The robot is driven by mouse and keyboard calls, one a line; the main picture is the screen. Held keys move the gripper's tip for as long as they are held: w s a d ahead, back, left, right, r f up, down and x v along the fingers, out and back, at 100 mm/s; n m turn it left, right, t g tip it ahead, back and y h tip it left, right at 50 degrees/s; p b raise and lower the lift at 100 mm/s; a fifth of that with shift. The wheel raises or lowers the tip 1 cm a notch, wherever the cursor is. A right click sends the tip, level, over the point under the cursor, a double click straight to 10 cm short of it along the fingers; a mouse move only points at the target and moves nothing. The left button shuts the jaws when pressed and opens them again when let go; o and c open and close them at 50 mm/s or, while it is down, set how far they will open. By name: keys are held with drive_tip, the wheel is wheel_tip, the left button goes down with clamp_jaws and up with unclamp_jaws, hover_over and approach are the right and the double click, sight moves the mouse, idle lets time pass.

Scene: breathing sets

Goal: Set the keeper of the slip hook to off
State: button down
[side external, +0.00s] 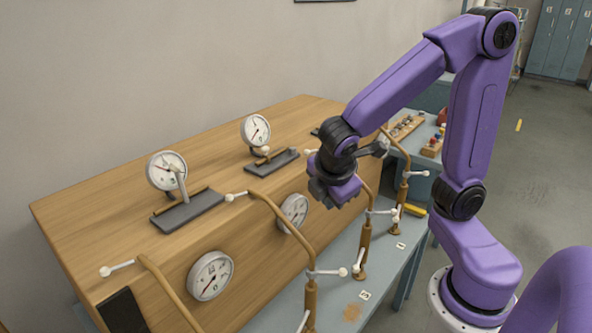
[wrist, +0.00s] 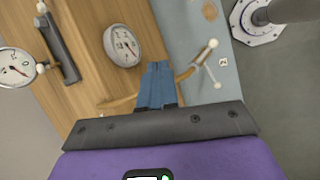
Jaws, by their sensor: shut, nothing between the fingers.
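I cannot tell for sure which part is the slip hook or its keeper. Tan bent pipes with white-knobbed levers stand along the bench front in the side view: one at the lower left (side external: 168,288), one in the middle (side external: 285,224), and others to the right behind and beside my gripper (side external: 326,196). My gripper is above the front edge of the wooden case, beside a gauge (side external: 294,211). The wrist view shows my blue fingers (wrist: 157,68) together and empty. A white lever (wrist: 206,54) on a tan fitting lies just right of them, apart from them.
The sloped wooden case (side external: 110,205) carries gauges (side external: 166,170) and dark bars with levers (side external: 187,211). The blue-grey bench (side external: 290,306) has small number labels (side external: 364,295). A side table with small parts (side external: 405,128) stands behind my arm. Grey floor (side external: 535,170) is open at right.

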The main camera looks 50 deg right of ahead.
sight(265, 149)
drive_tip(key=w+a+r+m+h, duration=0.15)
drive_tip(key=w+r+m, duration=0.25)
drive_tip(key=w+m, duration=0.75)
drive_tip(key=w+a+r+m+h, duration=0.15)
drive_tip(key=w+r+m, duration=0.5)
drive_tip(key=w, duration=0.75)
drive_tip(key=shift+m+y, duration=0.4)
drive_tip(key=shift+m, duration=0.2)
drive_tip(key=x, duration=0.7)
drive_tip(key=a+f+x, duration=0.1)
drive_tip(key=x, duration=0.3)
drive_tip(key=shift+s+a, duration=0.15)
drive_tip(key=shift+s, duration=0.2)
drive_tip(key=shift+s+d+r, duration=0.1)
drive_tip(key=shift+s+d, duration=0.05)
drive_tip(key=shift+d, duration=0.45)
drive_tip(key=shift+s+d, duration=0.2)
drive_tip(key=shift+d, duration=0.35)
drive_tip(key=shift+s+d, duration=0.2)
drive_tip(key=shift+d, duration=0.5)
drive_tip(key=d, duration=0.4)
drive_tip(key=shift+d, duration=0.35)
drive_tip(key=shift+a, duration=0.1)
